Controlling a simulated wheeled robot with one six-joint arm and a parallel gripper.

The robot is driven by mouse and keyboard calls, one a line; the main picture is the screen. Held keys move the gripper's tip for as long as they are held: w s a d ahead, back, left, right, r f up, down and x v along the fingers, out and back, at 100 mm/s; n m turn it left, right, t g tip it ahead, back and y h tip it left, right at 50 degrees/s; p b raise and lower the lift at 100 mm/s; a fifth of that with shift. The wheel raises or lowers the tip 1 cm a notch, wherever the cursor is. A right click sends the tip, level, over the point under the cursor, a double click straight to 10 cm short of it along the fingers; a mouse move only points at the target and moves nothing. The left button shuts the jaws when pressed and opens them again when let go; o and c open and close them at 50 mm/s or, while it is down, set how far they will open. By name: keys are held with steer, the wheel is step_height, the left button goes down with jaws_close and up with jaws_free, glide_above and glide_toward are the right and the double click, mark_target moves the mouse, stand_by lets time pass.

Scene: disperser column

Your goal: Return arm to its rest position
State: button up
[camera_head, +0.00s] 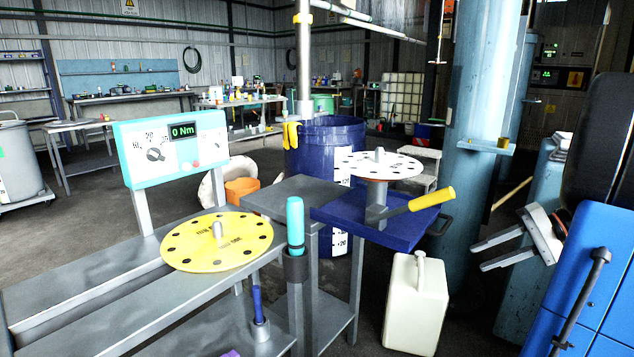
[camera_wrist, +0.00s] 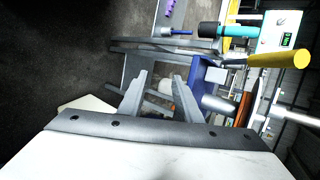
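My gripper (camera_head: 479,258) shows at the right of the head view, its two grey fingers pointing left. In the wrist view the gripper (camera_wrist: 160,80) has its fingers clearly apart, with only background seen between them, so it is open and empty. It hangs in the air to the right of the white jerrycan (camera_head: 415,310) and in front of the large blue-grey column (camera_head: 480,150). I see no contact with either. Most of my arm is out of view, so its pose cannot be made out.
A blue tray (camera_head: 372,217) holds a white perforated disc (camera_head: 355,164) and a yellow-handled tool (camera_head: 432,198). A yellow disc (camera_head: 195,249) lies on the grey bench left, by a torque display (camera_head: 172,147). A dark blue drum (camera_head: 325,140) stands behind. Open floor lies at far left.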

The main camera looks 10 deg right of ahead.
steer(key=s+a+f+n+g+h, duration=0.1)
steer(key=a+g+h, duration=0.1)
steer(key=a, duration=0.6)
steer(key=s+a+f+n+g+h, duration=0.1)
steer(key=a+f+n+g, duration=0.1)
steer(key=a, duration=0.5)
steer(key=s+a+f+n+t+h, duration=0.3)
steer(key=s+a+f+n+h, duration=0.1)
steer(key=s+a, duration=0.6)
steer(key=shift+a+n+h, duration=0.5)
steer(key=shift+n+h, duration=0.1)
steer(key=shift+h, duration=0.5)
